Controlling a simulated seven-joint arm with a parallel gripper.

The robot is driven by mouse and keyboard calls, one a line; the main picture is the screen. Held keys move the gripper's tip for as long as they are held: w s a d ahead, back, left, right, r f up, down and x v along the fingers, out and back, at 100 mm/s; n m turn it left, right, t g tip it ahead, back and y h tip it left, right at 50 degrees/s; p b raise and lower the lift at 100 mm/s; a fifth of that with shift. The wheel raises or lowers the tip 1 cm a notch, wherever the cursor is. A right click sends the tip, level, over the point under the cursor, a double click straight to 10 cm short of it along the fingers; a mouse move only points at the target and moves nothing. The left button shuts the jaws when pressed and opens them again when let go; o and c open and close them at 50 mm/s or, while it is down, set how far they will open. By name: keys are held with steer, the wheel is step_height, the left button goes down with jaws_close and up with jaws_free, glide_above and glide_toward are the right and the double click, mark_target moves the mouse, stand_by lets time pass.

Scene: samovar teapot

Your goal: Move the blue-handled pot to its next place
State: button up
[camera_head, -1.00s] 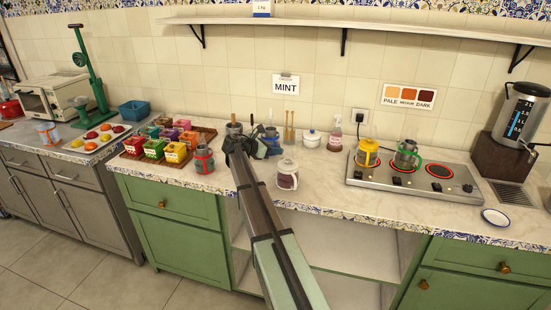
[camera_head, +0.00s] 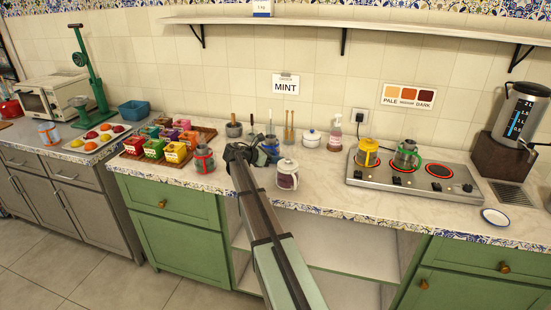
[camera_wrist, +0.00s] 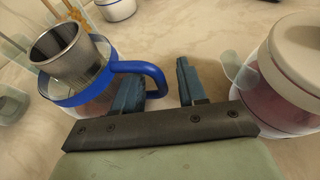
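The blue-handled pot (camera_head: 271,150) stands on the counter just right of and behind my gripper (camera_head: 243,152) in the head view. In the wrist view, the pot (camera_wrist: 78,92) is glass with a blue rim band and a metal strainer (camera_wrist: 66,55) in its top. Its blue handle (camera_wrist: 145,68) points toward my gripper (camera_wrist: 156,78). The two fingers are apart, and the end of the handle shows between them.
A lidded glass pot with dark red contents (camera_head: 288,176) stands close on my gripper's right. The hot plate (camera_head: 420,185) holds a yellow-handled pot (camera_head: 367,153) and a green-handled pot (camera_head: 406,154). A red-handled pot (camera_head: 204,159) stands left, beside the tray of colored boxes (camera_head: 135,156).

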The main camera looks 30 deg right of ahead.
steer(key=shift+r, duration=0.1)
steer(key=v, duration=1.1)
steer(key=shift+a, duration=0.25)
steer(key=shift+a+r, duration=0.15)
steer(key=shift+a, duration=0.1)
